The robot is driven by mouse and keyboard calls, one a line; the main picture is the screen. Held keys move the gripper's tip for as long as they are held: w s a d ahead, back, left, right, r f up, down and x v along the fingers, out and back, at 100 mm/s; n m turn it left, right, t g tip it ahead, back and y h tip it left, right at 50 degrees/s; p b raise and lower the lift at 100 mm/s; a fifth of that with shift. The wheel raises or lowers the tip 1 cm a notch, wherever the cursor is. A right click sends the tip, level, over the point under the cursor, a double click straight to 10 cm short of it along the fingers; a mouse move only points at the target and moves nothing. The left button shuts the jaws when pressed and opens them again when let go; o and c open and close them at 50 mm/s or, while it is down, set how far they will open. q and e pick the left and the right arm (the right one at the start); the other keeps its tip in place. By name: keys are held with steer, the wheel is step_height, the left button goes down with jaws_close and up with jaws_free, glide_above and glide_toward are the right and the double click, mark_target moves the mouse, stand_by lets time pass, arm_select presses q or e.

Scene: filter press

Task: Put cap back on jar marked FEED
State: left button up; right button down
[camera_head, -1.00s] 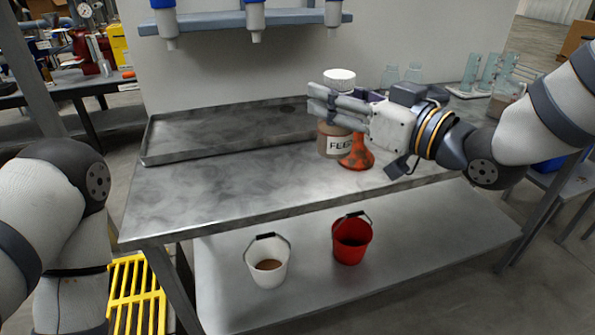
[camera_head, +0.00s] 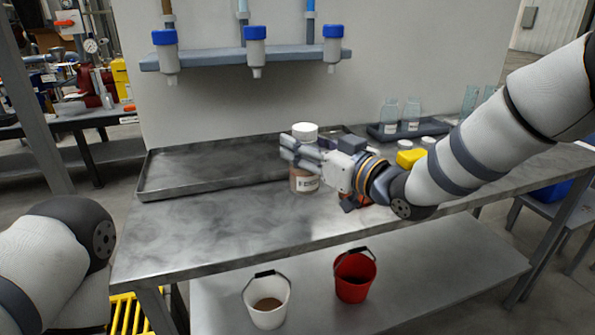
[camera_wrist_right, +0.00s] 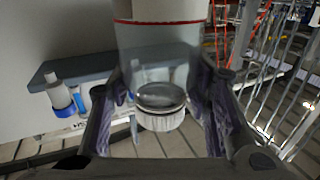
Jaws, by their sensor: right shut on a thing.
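The FEED jar (camera_head: 305,184) is upright over the bench, with brown contents and a white label. My right gripper (camera_head: 300,152) is shut around the jar's upper part, its fingers across the front. The white cap (camera_head: 305,130) is at the jar's top, just above the fingers. They hide where cap and jar meet in the head view. In the right wrist view the fingers flank clear glass (camera_wrist_right: 160,65), with the ribbed white cap (camera_wrist_right: 160,122) at its end; I cannot tell whether it is fully seated. My left gripper is out of view.
A shallow metal tray (camera_head: 150,190) lies at the back left of the bench (camera_head: 220,225). Bottles stand on a dark tray (camera_head: 440,126) at the right. A yellow object (camera_head: 410,158) is near my right arm. White (camera_head: 266,305) and red (camera_head: 354,278) buckets sit on the lower shelf.

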mark_target(297, 168)
steer(key=w+f, duration=0.1)
steer(key=w+a+f, duration=0.1)
steer(key=shift+f, duration=0.4)
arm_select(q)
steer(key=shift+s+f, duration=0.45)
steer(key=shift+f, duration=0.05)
arm_select(e)
steer(key=shift+r, duration=0.15)
steer(key=shift+w+f, duration=0.15)
steer(key=shift+f, duration=0.05)
arm_select(q)
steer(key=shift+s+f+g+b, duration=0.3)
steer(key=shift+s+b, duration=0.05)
steer(key=shift+b, duration=0.1)
arm_select(e)
steer(key=shift+w+a+f, duration=0.1)
steer(key=shift+w+f, duration=0.05)
steer(key=shift+f, duration=0.75)
steer(key=shift+w+a+f, duration=0.1)
steer(key=shift+f, duration=0.8)
